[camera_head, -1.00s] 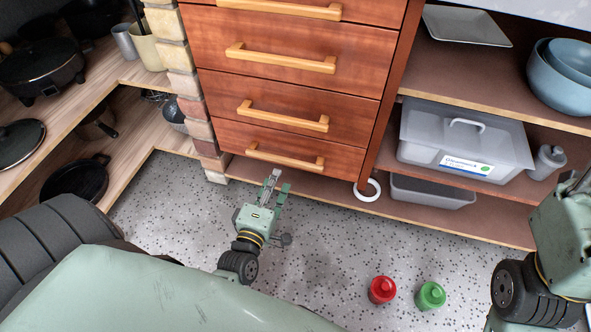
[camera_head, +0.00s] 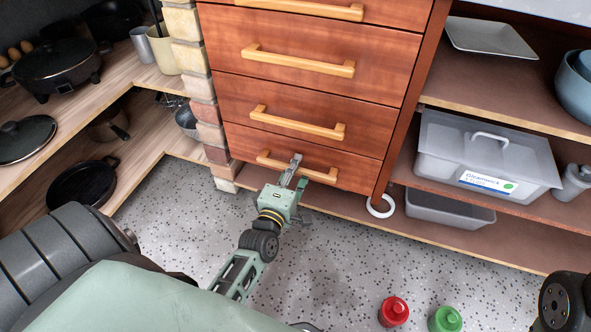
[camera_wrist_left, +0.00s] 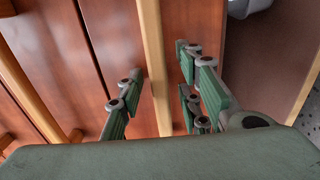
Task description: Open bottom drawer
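The bottom drawer (camera_head: 236,146) is the lowest of several reddish wooden fronts and looks closed. Its light wooden handle (camera_head: 270,161) is a long bar. In the left wrist view the handle (camera_wrist_left: 153,60) runs between the spread fingers of my left gripper (camera_wrist_left: 160,85), with gaps on both sides. The gripper is open around the bar, not clamped on it. My right gripper is not in view; only part of my right arm shows at the lower right edge.
A red bottle (camera_head: 393,311) and a green bottle (camera_head: 445,320) stand on the speckled floor at the front right. A white ring (camera_head: 381,207) lies by the cabinet's right foot. Brick edging (camera_head: 216,135) borders the drawers at left. Floor before the drawers is otherwise clear.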

